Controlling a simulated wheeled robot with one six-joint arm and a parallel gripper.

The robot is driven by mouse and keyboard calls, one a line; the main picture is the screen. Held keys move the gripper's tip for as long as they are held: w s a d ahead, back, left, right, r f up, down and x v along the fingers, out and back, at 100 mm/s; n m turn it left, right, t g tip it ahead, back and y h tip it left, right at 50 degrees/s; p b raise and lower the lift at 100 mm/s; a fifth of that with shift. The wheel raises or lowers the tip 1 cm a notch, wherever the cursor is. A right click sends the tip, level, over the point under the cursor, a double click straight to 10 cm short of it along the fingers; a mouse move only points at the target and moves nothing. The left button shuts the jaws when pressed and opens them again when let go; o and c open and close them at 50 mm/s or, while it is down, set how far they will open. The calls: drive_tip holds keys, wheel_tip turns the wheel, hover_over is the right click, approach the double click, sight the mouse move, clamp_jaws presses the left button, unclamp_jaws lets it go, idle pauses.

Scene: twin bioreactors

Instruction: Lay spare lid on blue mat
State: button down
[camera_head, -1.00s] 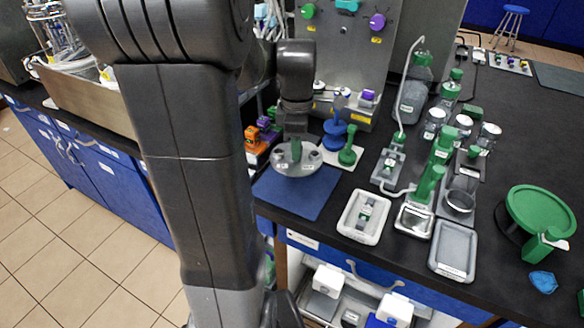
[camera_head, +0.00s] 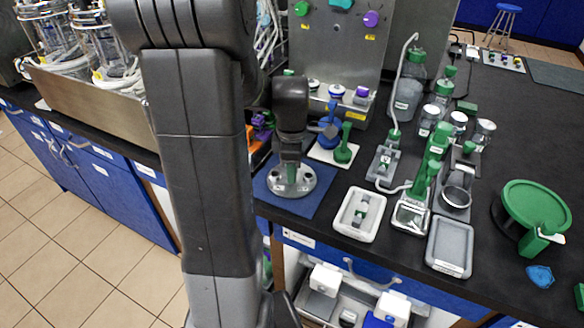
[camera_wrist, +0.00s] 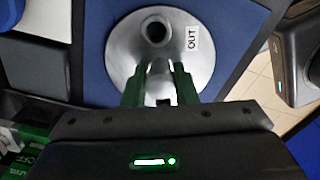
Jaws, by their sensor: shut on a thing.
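The spare lid (camera_head: 303,184) is a round grey metal disc with holes and a white label. My gripper (camera_head: 291,172) points down at the lid. In the wrist view its green fingers (camera_wrist: 160,88) are shut on a part of the lid near its edge. I cannot tell whether the lid touches the mat.
A white plate (camera_head: 335,152) with blue and green tools stands just behind the mat. A white tray (camera_head: 360,214) is to the right, with a grey tray (camera_head: 449,246) beyond it. The bench's front edge runs close to the mat.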

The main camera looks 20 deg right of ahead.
drive_tip(key=c, duration=1.1)
unclamp_jaws()
drive_tip(key=shift+c, duration=0.2)
wheel_tip(320, 180, up, 12)
drive_tip(key=p, duration=0.1)
wheel_tip(320, 180, down, 12)
drive_tip(key=shift+r+b, duration=0.15)
drive_tip(key=shift+b, duration=0.25)
drive_tip(key=shift+r, duration=1.4)
